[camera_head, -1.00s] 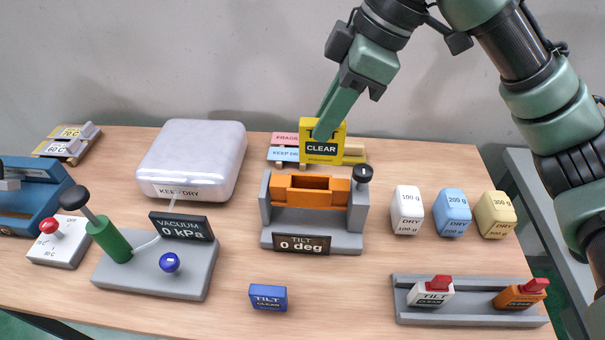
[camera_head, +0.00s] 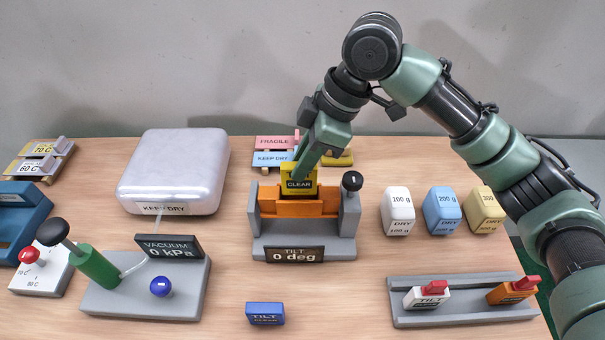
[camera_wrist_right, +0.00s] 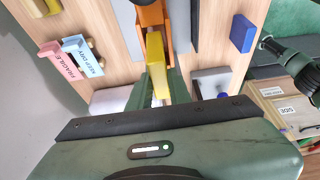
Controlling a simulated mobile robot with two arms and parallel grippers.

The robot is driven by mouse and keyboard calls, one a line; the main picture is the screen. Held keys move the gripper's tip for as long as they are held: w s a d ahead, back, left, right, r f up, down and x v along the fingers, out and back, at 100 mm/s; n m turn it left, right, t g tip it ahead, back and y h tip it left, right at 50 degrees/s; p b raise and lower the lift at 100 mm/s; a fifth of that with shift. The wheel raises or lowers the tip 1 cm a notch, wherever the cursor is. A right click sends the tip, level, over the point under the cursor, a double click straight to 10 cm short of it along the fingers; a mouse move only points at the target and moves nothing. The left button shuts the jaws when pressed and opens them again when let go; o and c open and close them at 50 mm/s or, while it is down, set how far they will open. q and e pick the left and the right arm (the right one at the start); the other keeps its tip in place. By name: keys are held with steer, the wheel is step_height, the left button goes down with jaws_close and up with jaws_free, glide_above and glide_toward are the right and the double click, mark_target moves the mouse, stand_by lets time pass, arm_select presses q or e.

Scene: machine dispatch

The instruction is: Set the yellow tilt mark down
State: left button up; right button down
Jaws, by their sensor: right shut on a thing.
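The yellow tilt mark (camera_head: 299,182), lettered CLEAR, is in my right gripper (camera_head: 305,170). The gripper is shut on it from above. The mark is upright over the orange cradle (camera_head: 285,208) of the grey tilt stand (camera_head: 305,245), whose display reads 0 deg. Its lower end overlaps the cradle in the head view; I cannot tell whether it touches the bottom. In the right wrist view the yellow mark (camera_wrist_right: 158,65) is between the fingers, with the orange cradle (camera_wrist_right: 150,18) beyond its far end.
A blue tilt mark (camera_head: 265,313) lies on the table in front. A grey tray (camera_head: 465,316) holds a white and an orange mark at the right. White, blue and yellow weights (camera_head: 443,210) stand right of the stand. The vacuum unit (camera_head: 145,290) is at the left.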

mark_target(309, 187)
steer(key=shift+f, duration=0.55)
step_height(309, 187, down, 3)
steer(key=shift+f+p, duration=0.2)
steer(key=shift+p, duration=0.15)
arm_select(q)
steer(key=shift+s+a+r, duration=0.25)
steer(key=shift+a+r, duration=0.05)
arm_select(e)
steer(key=shift+f, duration=0.1)
steer(key=shift+f, duration=0.1)
steer(key=c, duration=1.3)
jaws_free()
